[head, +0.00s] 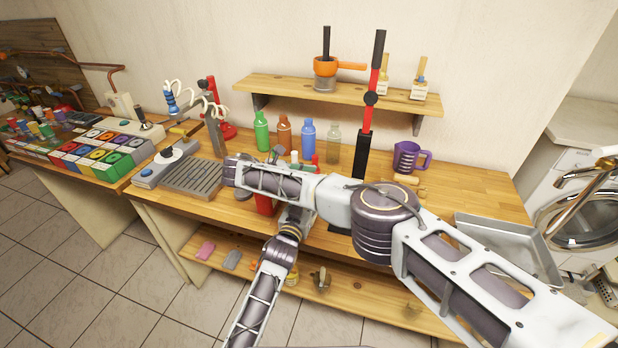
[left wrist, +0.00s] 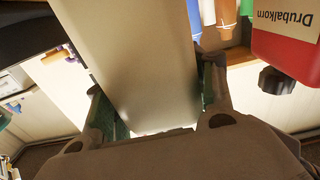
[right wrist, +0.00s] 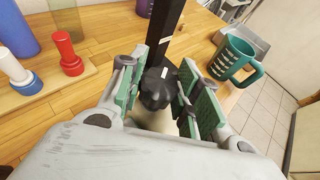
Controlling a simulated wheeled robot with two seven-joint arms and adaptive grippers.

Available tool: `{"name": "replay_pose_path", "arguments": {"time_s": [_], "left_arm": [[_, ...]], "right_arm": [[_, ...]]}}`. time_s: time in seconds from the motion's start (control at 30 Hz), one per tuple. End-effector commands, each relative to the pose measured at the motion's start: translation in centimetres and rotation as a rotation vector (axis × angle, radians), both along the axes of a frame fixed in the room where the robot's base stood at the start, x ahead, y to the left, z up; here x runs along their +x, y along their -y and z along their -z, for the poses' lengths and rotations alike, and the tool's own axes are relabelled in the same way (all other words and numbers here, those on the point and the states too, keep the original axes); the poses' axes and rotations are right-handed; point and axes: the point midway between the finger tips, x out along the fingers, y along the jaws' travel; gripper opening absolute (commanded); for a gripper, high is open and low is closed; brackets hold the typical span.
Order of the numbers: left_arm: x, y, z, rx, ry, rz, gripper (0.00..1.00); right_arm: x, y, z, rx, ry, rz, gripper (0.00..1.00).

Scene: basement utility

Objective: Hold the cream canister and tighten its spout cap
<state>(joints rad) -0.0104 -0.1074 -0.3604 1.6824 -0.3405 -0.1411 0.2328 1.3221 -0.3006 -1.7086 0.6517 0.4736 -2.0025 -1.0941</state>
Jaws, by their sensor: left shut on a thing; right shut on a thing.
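The cream canister (left wrist: 130,60) fills the middle of the left wrist view as a broad, plain slab. My left gripper (left wrist: 155,92) has a finger on each side of it and is shut on its body. In the right wrist view the black spout cap (right wrist: 157,90) sits between the green-padded fingers of my right gripper (right wrist: 161,84), which is shut on it. A little of the cream body shows below the cap. In the head view my arms hide the canister and cap, so how far the cap is turned cannot be seen.
A red canister labelled Drubalkorn (left wrist: 285,45) with a black cap stands close by. A tall red-and-black lever tool (head: 367,120), several bottles (head: 308,138) and a purple jug (head: 408,157) are behind my arms. A metal tray (head: 480,222) lies at the right.

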Motion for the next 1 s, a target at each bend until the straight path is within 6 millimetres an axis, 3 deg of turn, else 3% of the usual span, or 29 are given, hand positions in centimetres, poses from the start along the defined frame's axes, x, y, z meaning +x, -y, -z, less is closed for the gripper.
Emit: {"name": "replay_pose_path", "arguments": {"time_s": [0.6, 0.63, 0.8, 1.0], "left_arm": [[-0.20, 0.32, 0.25, 0.000, -0.004, 0.005, 0.22], [-0.20, 0.32, 0.25, 0.000, -0.004, 0.005, 0.22], [-0.16, 0.22, 0.27, 0.001, -0.005, 0.003, 0.22], [-0.09, 0.09, 0.26, 0.001, -0.005, 0.001, 0.22]], "right_arm": [[0.08, -0.13, -0.29, 0.001, 0.005, 0.011, 0.09], [0.08, -0.13, -0.29, 0.001, 0.005, 0.011, 0.34], [0.04, -0.08, -0.24, 0.001, 0.005, 0.013, 0.56], [0.01, -0.01, -0.16, 0.000, 0.002, 0.015, 0.56]]}}
